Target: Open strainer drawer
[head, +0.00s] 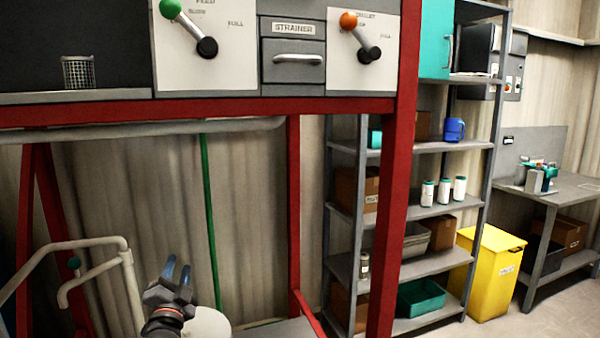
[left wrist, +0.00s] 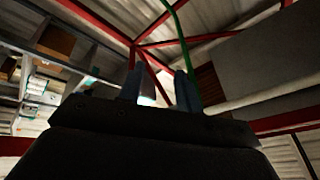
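The strainer drawer (head: 292,74) is a grey front in the upper middle of the head view. It carries a "STRAINER" label (head: 294,29) and a horizontal bar handle (head: 298,59). The drawer looks closed, flush with the panel. My left gripper (head: 178,268) is low in the head view, below and left of the drawer and well apart from it. Its two blue fingers point upward. In the left wrist view the fingers (left wrist: 160,88) stand apart with nothing between them. The drawer cannot be made out there. My right gripper is not in view.
A green-knobbed lever (head: 188,28) and an orange-knobbed lever (head: 360,35) flank the drawer. A red frame beam (head: 200,111) and a grey pipe (head: 150,132) run below. A wire basket (head: 78,72) stands on the ledge. Shelves (head: 425,147) and a yellow bin (head: 485,272) are right.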

